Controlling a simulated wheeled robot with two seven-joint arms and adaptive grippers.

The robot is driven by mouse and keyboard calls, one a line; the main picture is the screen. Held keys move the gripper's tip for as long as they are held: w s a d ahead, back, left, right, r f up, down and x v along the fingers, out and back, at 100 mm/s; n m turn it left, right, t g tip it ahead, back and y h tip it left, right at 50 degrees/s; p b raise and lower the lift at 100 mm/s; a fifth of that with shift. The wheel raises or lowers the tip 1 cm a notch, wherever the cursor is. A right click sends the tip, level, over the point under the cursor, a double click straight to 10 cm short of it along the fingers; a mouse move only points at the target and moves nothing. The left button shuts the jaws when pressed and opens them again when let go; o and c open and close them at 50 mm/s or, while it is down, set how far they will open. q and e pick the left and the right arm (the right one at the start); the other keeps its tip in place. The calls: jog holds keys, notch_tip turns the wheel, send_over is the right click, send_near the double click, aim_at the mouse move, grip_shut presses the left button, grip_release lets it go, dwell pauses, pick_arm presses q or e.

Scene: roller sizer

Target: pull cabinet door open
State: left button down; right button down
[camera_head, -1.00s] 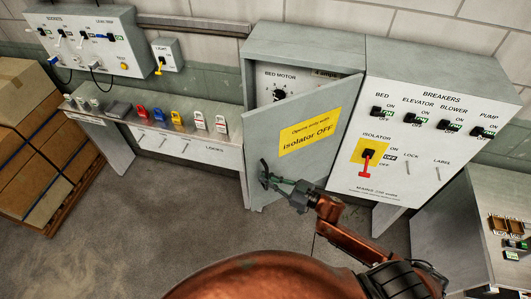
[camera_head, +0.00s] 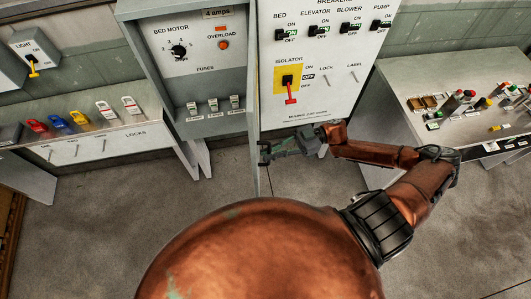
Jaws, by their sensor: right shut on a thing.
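The cabinet door (camera_head: 256,110) stands wide open and shows nearly edge-on, as a thin upright strip. The open grey cabinet (camera_head: 185,88) shows its inner panel with a bed motor knob (camera_head: 179,51), an overload light and several fuses (camera_head: 214,104) low down. My right gripper (camera_head: 268,152) is at the door's lower part, shut on the door handle. The handle is mostly hidden by the fingers. My left gripper is not in view.
The breaker panel (camera_head: 340,92) with a red isolator lever (camera_head: 290,92) is right of the door, behind my right arm. A bench with small parts (camera_head: 455,75) stands at the right, a lock shelf (camera_head: 100,130) at the left. The floor in front is clear.

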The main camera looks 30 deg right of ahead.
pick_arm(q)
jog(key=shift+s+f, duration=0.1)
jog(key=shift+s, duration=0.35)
pick_arm(e)
jog(key=shift+s+d, duration=0.1)
jog(key=shift+d, duration=0.3)
jog(key=c, duration=2.3)
grip_release()
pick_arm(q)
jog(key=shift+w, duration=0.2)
pick_arm(e)
jog(key=d, duration=0.4)
jog(key=s+d, duration=0.1)
jog(key=d, duration=0.7)
jog(key=shift+s, duration=0.35)
